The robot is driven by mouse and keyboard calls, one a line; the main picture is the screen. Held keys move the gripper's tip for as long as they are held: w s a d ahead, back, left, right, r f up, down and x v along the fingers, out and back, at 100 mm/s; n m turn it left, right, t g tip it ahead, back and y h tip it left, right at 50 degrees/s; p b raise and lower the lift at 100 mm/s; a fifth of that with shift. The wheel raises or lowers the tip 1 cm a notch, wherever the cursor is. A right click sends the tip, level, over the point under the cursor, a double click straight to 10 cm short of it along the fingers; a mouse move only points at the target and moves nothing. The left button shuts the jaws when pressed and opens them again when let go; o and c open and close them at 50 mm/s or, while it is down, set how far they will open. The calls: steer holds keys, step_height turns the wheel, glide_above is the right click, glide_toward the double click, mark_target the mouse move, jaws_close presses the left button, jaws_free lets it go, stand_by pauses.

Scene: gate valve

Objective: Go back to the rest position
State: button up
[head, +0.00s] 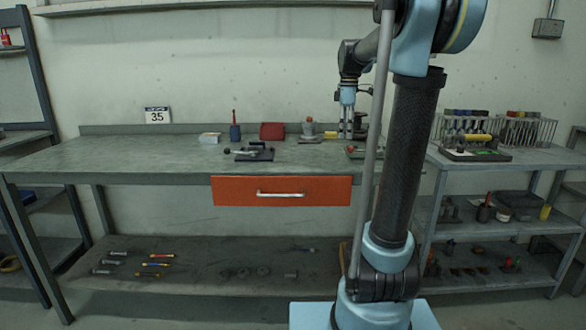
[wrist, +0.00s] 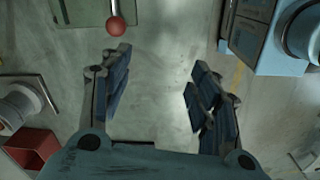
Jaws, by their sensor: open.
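My gripper (head: 347,128) hangs from the arm, pointing down, above the right part of the long workbench (head: 120,160) in the head view. In the wrist view my gripper (wrist: 160,85) has its two dark blue fingers spread wide apart. Nothing is between them but a bare grey surface below. A red ball knob (wrist: 115,26) on a short stem shows near the left finger, apart from it. In the head view a device with a lever on a dark base (head: 254,153) sits on the bench, left of my gripper. My arm hides part of the bench's right end.
An orange drawer (head: 282,191) is shut under the bench. A red box (head: 272,131) and several small items stand along the bench back. A shelf unit (head: 510,158) with racks stands at the right. The left part of the bench top is clear.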

steer(key=s+f+m+t, duration=0.1)
steer(key=s+f+m, duration=0.6)
steer(key=s+f, duration=0.5)
steer(key=s+f+m, duration=0.8)
steer(key=s+f, duration=0.5)
steer(key=s, duration=0.6)
steer(key=shift+s+t, duration=0.25)
steer(key=shift+t, duration=0.15)
steer(key=shift+a+f, duration=0.1)
steer(key=shift+w+f, duration=0.2)
steer(key=shift+w, duration=0.25)
steer(key=shift+o, duration=0.5)
